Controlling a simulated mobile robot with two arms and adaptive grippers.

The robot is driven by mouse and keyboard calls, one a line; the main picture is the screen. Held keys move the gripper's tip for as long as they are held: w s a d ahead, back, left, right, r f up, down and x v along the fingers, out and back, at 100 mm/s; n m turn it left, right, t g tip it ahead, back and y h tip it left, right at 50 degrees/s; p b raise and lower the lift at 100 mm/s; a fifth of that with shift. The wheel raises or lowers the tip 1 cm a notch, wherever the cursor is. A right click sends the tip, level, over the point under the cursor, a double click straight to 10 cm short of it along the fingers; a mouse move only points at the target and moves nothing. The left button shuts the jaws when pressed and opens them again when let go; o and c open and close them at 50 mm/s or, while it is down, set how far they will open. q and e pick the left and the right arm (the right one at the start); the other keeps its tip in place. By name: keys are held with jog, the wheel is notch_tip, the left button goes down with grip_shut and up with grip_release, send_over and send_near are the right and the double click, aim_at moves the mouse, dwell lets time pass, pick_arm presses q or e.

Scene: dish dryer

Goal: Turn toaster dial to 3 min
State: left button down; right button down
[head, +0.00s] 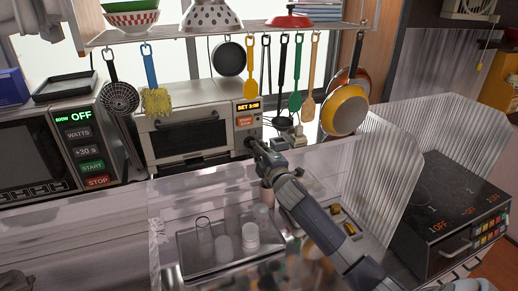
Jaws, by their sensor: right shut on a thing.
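The toaster (187,128) is a silver oven-style box on the counter under the shelf, with its dark-windowed door closed. Its small orange display (247,106) appears to read "SET 3:00", though the last digits are too small to be sure. An orange button (245,121) sits below the display. My right gripper (252,146) reaches up from the lower right to the lower part of the toaster's control panel. It is shut on the toaster dial, which its fingers mostly hide. My left gripper is not in view.
A microwave (58,150) stands left of the toaster. Several utensils and pans (347,108) hang from the shelf above. A tray (190,262) with cups lies below in front. A ribbed clear panel (385,170) and a cooktop (450,200) are at right.

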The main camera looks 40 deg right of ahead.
jog(key=shift+m, duration=0.6)
jog(key=shift+f, duration=0.1)
jog(key=c, duration=1.7)
grip_release()
jog(key=v, duration=1.2)
jog(key=shift+f, duration=0.15)
